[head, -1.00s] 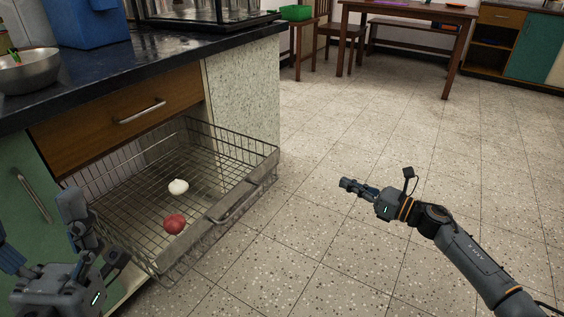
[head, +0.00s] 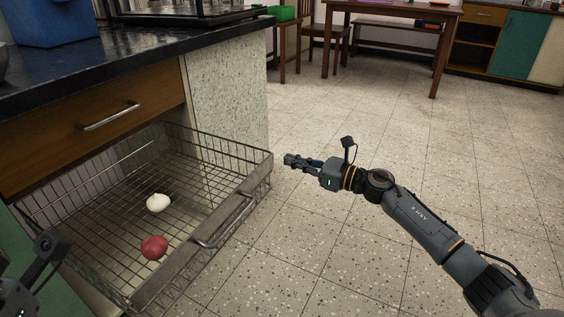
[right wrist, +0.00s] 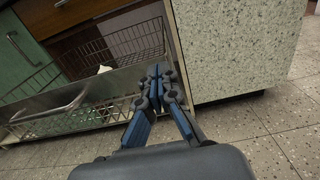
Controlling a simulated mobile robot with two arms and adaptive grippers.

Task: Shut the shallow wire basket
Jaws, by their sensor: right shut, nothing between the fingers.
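The shallow wire basket (head: 165,285) is pulled out from under the wooden drawer of the counter. Its front has a flat metal strip and a bar handle (head: 228,222). A white bulb-like item (head: 158,203) and a red round item (head: 154,247) lie inside. My right gripper (head: 287,160) is shut and empty, just right of the basket's front right corner, with a small gap in the head view. In the right wrist view its closed fingers (right wrist: 158,85) overlap the right end of the basket front (right wrist: 90,92). Only part of my left wrist shows at the lower left; its fingers are out of frame.
A closed wooden drawer (head: 90,130) sits above the basket under the dark countertop (head: 110,70). A speckled panel (head: 228,100) stands right of the basket opening. The tiled floor (head: 370,120) in front and to the right is clear.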

